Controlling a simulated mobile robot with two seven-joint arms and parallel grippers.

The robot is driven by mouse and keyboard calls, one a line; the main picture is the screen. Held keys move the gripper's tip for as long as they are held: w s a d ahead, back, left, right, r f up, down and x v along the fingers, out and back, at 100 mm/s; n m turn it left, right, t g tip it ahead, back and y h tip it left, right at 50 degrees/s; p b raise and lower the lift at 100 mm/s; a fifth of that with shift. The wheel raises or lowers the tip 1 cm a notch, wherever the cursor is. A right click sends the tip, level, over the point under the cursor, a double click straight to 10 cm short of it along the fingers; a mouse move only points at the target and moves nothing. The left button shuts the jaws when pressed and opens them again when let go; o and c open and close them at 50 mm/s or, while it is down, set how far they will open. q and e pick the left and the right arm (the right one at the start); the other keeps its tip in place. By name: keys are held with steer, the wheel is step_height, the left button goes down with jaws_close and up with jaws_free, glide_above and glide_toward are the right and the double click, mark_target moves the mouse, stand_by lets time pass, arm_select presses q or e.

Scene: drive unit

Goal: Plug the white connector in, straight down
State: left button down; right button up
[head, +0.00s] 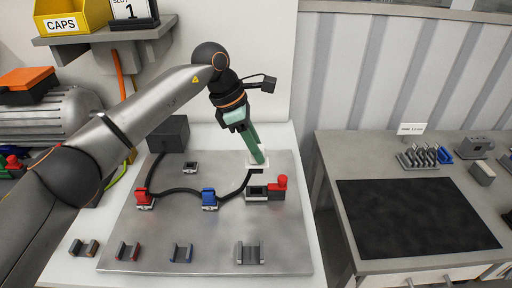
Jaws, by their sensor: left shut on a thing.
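My left gripper (258,157) comes down from above with green fingers, shut on the white connector (267,163). Only small white parts of the connector show around the fingertips. It is at the far right part of the grey metal plate (225,224); I cannot tell how high above the plate it is. A black cable (233,193) runs from the blue connector up toward it. A grey and black socket (257,192) with a red knob sits just in front of the gripper. My right gripper is not in view.
A red connector (144,198) and a blue connector (209,198) sit in sockets on the plate. Several holders line the front, one grey (250,252). A bench with a black mat (415,218) stands at the right.

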mark_target(256, 169)
arm_select(q)
steer(key=shift+w+p, duration=0.4)
steer(key=shift+w, duration=0.5)
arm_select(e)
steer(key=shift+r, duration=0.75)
arm_select(q)
steer(key=shift+f, duration=0.1)
step_height(256, 169, down, 6)
steer(key=w+b, duration=0.1)
steer(key=b, duration=0.2)
steer(key=shift+w+f, duration=0.2)
steer(key=shift+f, duration=0.05)
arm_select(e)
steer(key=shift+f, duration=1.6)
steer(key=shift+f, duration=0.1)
arm_select(q)
steer(key=shift+f+b, duration=1.05)
steer(key=shift+f, duration=0.35)
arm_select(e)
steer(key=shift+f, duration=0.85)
arm_select(q)
steer(key=shift+f+b, duration=0.2)
steer(key=shift+b, duration=0.1)
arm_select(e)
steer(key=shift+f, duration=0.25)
arm_select(q)
steer(key=shift+f+b, duration=1.05)
steer(key=shift+f, duration=0.4)
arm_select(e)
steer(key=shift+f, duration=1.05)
